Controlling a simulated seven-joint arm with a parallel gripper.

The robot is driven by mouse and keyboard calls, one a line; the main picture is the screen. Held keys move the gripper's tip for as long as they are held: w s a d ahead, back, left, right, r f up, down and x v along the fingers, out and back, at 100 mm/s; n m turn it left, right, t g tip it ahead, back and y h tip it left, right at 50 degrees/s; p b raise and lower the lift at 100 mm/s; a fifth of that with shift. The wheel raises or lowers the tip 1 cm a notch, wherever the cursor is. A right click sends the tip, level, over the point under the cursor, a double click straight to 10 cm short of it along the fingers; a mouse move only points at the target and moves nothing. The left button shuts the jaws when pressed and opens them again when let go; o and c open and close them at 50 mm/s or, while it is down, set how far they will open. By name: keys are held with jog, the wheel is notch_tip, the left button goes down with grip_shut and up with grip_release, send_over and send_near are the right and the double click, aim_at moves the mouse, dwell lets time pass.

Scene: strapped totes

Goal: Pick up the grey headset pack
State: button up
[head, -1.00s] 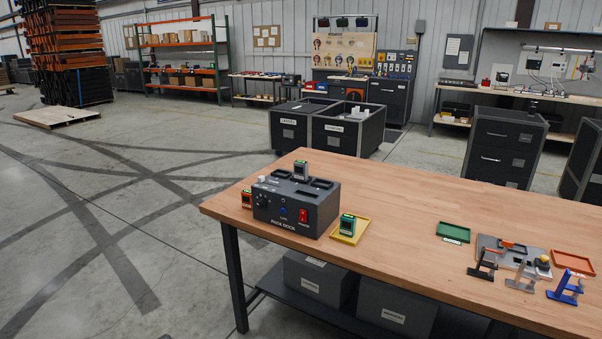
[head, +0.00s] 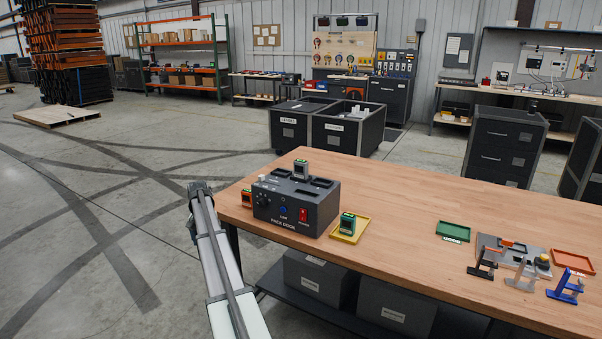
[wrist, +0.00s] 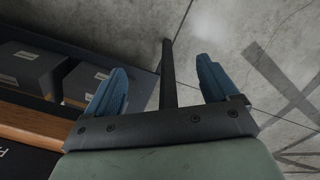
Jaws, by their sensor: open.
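A small grey pack with a green top (head: 301,170) stands upright at the back of the black pack dock (head: 296,205); it looks like the grey headset pack. Its lower end is hidden by the dock. In the head view my arm rises at the left, beside the table's left end, apart from the dock; the fingers cannot be made out there. In the wrist view my gripper (wrist: 162,66) is open with two blue fingers and nothing between them but a dark post and floor beyond. The grey pack is not in the wrist view.
An orange pack (head: 247,198) sits left of the dock. A dark pack with a green top (head: 347,225) stands on a yellow tray (head: 361,231) to the right. Green and orange-red trays and small stands are farther right. The table middle is clear. Grey totes (wrist: 28,78) are under the table.

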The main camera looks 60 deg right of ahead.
jog(key=d+r+m, duration=0.2)
jog(key=d+r, duration=0.8)
jog(key=r, duration=0.3)
notch_tip(320, 180, up, 22)
jog(key=r+m+h, duration=0.1)
jog(key=m+h, duration=0.2)
jog(key=m, duration=0.1)
send_over(301, 161)
jog(key=a, duration=0.4)
jog(key=x, duration=0.8)
jog(key=shift+w+d+f, duration=0.15)
jog(key=shift+w+f, duration=0.05)
jog(key=shift+d+x, duration=0.25)
jog(key=shift+x, duration=1.15)
jog(key=shift+d+x, duration=0.25)
jog(key=shift+x, duration=1.1)
jog(key=shift+w+r, duration=0.15)
jog(key=c, duration=1.2)
